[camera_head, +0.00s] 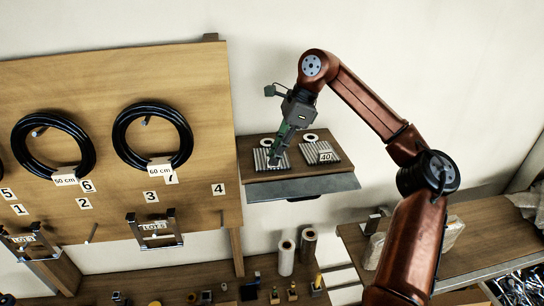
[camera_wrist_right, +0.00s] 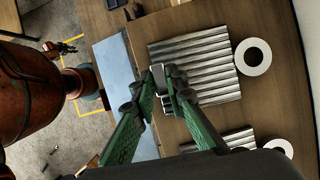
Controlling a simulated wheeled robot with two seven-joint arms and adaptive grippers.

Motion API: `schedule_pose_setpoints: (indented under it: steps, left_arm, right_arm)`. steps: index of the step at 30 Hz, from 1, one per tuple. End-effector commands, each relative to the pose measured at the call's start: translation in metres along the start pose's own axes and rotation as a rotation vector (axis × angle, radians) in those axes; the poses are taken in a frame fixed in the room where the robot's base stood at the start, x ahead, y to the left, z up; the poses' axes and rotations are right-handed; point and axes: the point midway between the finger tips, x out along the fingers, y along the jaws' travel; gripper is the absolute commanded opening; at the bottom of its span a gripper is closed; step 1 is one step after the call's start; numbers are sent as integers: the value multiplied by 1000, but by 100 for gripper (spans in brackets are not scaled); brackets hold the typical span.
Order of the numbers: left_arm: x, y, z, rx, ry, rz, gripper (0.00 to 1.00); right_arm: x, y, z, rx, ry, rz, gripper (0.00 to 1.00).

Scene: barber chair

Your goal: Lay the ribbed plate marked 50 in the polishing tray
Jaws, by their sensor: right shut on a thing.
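Two ribbed metal plates lie on a small wooden wall shelf (camera_head: 333,171) in the head view. The right plate (camera_head: 317,152) carries a label reading 40. The left ribbed plate (camera_head: 263,160) is partly covered by my right gripper (camera_head: 279,157), and I cannot read its mark. The left plate also shows in the wrist view (camera_wrist_right: 200,60), flat on the wood. There my right gripper (camera_wrist_right: 164,88) is shut on a small metal part at this plate's near edge. I cannot tell for sure which thing is the polishing tray. My left gripper is not seen.
White rings (camera_head: 310,138) lie behind the plates. A grey panel (camera_head: 300,188) runs along the shelf's front edge. A board with black coils (camera_head: 120,135) stands close on the left. Rolls and small items occupy the lower bench; a cluttered side bench (camera_head: 470,252) stands at right.

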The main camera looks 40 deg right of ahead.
Motion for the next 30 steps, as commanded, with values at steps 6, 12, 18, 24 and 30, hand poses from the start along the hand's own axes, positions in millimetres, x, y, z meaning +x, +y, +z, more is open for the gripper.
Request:
schedule_pose_setpoints:
  steps: [6, 12, 18, 24, 30]
  left_arm:
    - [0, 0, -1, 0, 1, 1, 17]
    - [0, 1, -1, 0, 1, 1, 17]
    - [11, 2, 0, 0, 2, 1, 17]
    - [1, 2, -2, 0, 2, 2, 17]
    - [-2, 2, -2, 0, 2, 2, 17]
  right_arm:
    - [-5, 0, 3, -2, -1, -1, 0]
    - [-29, 0, 14, -4, -5, -1, 0]
    - [-64, 35, 35, -9, -6, -3, 0]
    - [-93, 81, 54, -8, 0, -3, 0]
    - [-105, 118, 66, -3, -1, -2, 0]
